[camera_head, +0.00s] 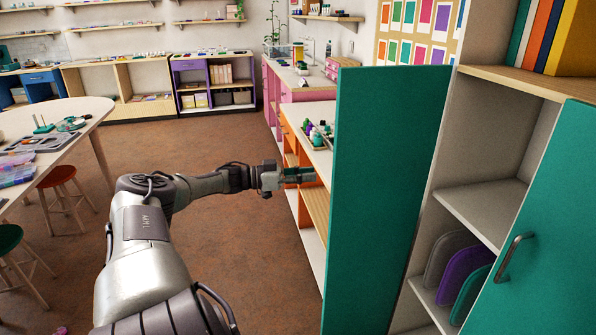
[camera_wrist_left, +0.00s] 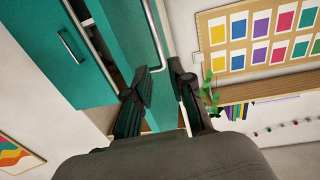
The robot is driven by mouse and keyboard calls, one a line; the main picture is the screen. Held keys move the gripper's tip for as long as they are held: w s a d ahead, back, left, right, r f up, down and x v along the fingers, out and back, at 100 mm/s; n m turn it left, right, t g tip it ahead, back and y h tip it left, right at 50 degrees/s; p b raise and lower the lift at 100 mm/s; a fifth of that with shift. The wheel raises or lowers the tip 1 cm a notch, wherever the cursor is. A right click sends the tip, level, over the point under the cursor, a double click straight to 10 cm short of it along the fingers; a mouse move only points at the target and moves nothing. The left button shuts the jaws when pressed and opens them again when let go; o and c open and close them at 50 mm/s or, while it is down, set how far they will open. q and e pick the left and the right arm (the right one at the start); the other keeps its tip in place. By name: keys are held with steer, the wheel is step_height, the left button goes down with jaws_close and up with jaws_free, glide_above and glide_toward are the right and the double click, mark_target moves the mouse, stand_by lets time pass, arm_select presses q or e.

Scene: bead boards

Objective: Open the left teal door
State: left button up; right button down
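The left teal door (camera_head: 385,190) stands swung wide open, with the cabinet interior showing to its right. Its handle is hidden in the head view; the left wrist view shows a silver bar handle (camera_wrist_left: 153,32) on the door (camera_wrist_left: 122,30). My left gripper (camera_head: 314,175) is on the far side of this door, by its outer face. In the left wrist view, its fingers (camera_wrist_left: 163,75) are apart, with the door and the handle's lower end between and beyond them. I cannot tell whether they touch the handle. My right gripper is out of view.
The right teal door (camera_head: 545,235) with its handle (camera_head: 513,257) covers the cabinet's right side. Grey and purple boards (camera_head: 462,270) stand on a lower shelf. An orange shelf unit (camera_head: 318,208) is behind the left gripper. Floor (camera_head: 240,270) is clear around my left arm; stools (camera_head: 62,185) stand left.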

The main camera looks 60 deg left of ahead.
arm_select(q)
steer(key=shift+v, duration=1.15)
